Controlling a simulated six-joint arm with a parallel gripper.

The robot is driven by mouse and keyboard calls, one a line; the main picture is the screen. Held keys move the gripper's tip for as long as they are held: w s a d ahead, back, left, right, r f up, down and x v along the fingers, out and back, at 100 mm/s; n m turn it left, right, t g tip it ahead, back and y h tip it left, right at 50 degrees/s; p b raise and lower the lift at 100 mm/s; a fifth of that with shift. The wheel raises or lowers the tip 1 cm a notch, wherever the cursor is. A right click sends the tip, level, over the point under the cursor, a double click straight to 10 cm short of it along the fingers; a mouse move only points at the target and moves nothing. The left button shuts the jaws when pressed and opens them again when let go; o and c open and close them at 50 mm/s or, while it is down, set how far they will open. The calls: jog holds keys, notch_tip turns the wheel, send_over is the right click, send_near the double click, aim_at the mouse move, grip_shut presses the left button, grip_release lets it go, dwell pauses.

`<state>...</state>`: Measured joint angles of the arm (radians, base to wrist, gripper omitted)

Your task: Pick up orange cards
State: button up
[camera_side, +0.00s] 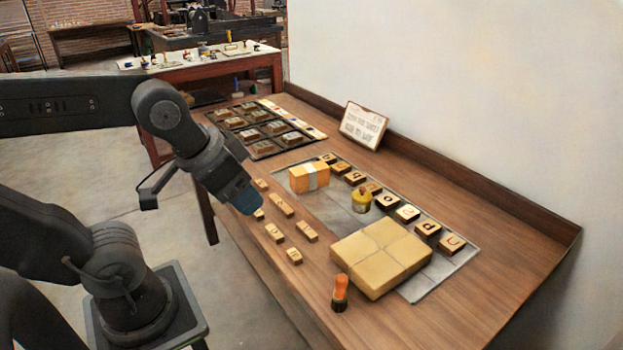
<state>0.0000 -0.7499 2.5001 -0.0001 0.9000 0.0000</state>
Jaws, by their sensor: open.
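The orange cards (309,178) form a small block-like stack with a pale band around the middle. They lie at the far left part of a grey mat (330,211) on the wooden table. My gripper (248,203) is to the left of the cards and apart from them, above the table's near left edge. It points down to the right, and nothing shows held in it. Its fingertips are small and blurred, with a bluish tip visible.
Several small wooden letter blocks (279,204) lie below my gripper. A yellow jar (361,199), a row of letter blocks (406,213) and a large tan package (381,257) surround the mat's middle. An orange-handled tool (340,292), a dark tray (262,129) and a sign (363,126) stand around. The right tabletop is clear.

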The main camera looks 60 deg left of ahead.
jog(key=o, duration=0.6)
jog(key=shift+c, duration=0.2)
jog(key=m+g, duration=0.1)
jog(key=m, duration=0.1)
send_over(309, 168)
jog(key=s, duration=0.4)
notch_tip(309, 168, down, 14)
jog(key=shift+h, duration=0.3)
jog(key=x, duration=0.7)
jog(key=shift+w+a+f, duration=0.1)
jog(key=shift+a+f, duration=0.25)
jog(key=shift+s+x, duration=0.1)
jog(key=shift+x, duration=1.4)
jog(key=shift+s+x, duration=0.15)
jog(key=shift+x, duration=1.35)
jog(key=shift+d+f, duration=0.1)
